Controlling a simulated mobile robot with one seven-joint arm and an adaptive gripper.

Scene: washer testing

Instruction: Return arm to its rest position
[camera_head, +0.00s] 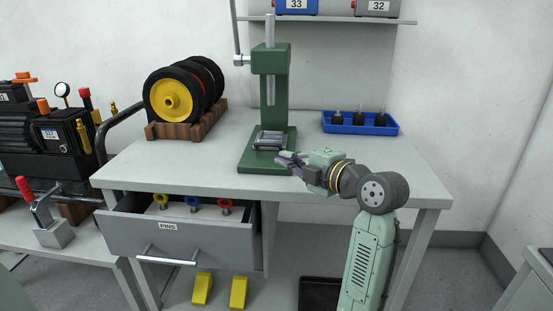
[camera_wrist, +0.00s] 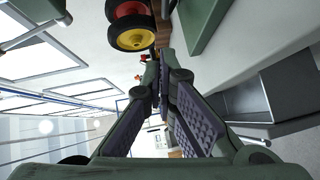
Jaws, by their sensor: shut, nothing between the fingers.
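My arm rises from the bottom right of the head view and bends left over the front of the workbench (camera_head: 330,190). My gripper (camera_head: 281,158) is just in front of the green arbor press (camera_head: 270,68), near the dark metal block (camera_head: 269,140) on the press base. I cannot tell whether it touches the block or base. In the wrist view, my gripper's fingers (camera_wrist: 155,92) come together with nothing between them. The camera looks sideways, along the bench toward the wheels.
Wheels (camera_head: 172,95) sit in a wooden rack at the bench's left. A blue tray (camera_head: 360,130) holds dark parts at the back right. The PINS drawer (camera_head: 185,235) stands open, with colored pins inside. A shelf (camera_head: 340,20) hangs above. Bench space right of the arm is clear.

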